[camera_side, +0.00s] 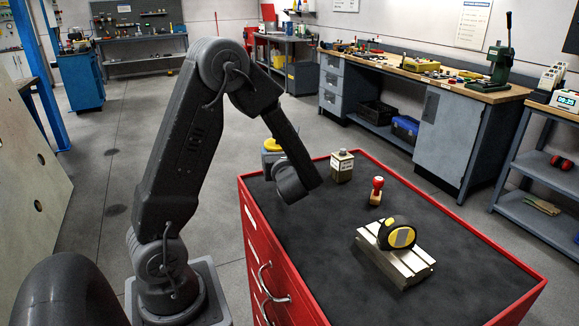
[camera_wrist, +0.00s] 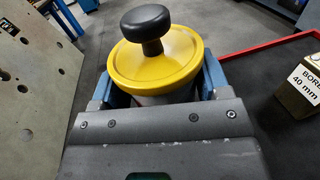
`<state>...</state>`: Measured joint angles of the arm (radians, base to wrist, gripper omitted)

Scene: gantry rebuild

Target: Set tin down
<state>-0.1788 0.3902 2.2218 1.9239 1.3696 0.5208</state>
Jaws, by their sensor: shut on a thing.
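The tin (camera_wrist: 178,62) has a round yellow lid with a black knob and a grey body under it. My gripper (camera_wrist: 158,84) is shut on it, with a blue finger on each side below the lid. In the side view the tin's yellow lid (camera_side: 272,145) shows behind my wrist, near the far left edge of the red cabinet. My arm hides much of the tin and its underside there. I cannot tell how high it is or whether it touches the top.
The red cabinet (camera_side: 519,291) has a dark top. The front left of the top is clear.

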